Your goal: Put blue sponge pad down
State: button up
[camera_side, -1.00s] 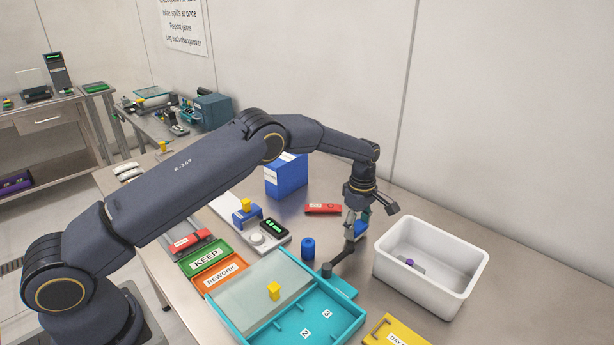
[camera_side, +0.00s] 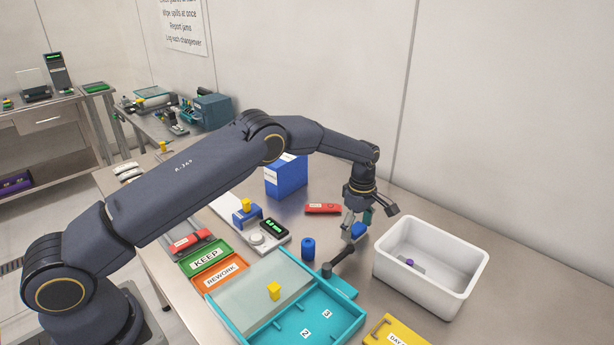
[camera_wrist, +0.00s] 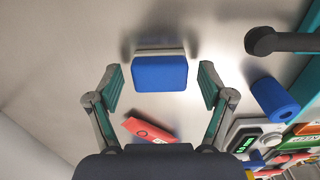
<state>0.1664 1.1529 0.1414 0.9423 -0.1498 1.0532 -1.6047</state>
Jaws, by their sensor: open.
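The blue sponge pad (camera_wrist: 160,74) shows in the wrist view between and slightly beyond my open fingers, with a pale layer along its far edge. It also shows in the side view (camera_side: 359,230), just below my gripper (camera_side: 357,222). In the wrist view my gripper (camera_wrist: 163,88) has its two teal-padded fingers spread wide, with clear gaps on both sides of the pad. The pad appears to rest on the metal table; its underside is hidden.
A white bin (camera_side: 440,290) stands to the right. A blue cylinder (camera_side: 308,249), a dark arm-like bar (camera_side: 340,262) and a teal tray (camera_side: 352,322) are close by. A red block (camera_side: 322,208) and blue box (camera_side: 286,175) lie behind. Bare table surrounds the pad.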

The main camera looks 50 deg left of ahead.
notch_tip(320, 180, up, 12)
notch_tip(320, 180, up, 12)
jog(key=m+t, duration=0.2)
jog(key=m, duration=0.2)
send_over(357, 227)
jog(key=s+a, duration=0.3)
jog(key=s, duration=0.4)
jog(key=s+a+r+m+t, duration=0.1)
jog(key=s+r+m, duration=0.35)
jog(key=s, duration=0.65)
jog(key=s+a+r+m+t, duration=0.1)
jog(key=s+r+m, duration=0.3)
jog(key=s, duration=0.6)
jog(key=s+f+m+t, duration=0.1)
jog(key=s+f+m, duration=0.4)
jog(key=s, duration=0.4)
jog(key=shift+s+a+f+t, duration=0.15)
jog(key=shift+s+a+t, duration=0.15)
jog(key=shift+a, duration=0.15)
jog(key=shift+o, duration=0.3)
jog(key=shift+m, duration=0.25)
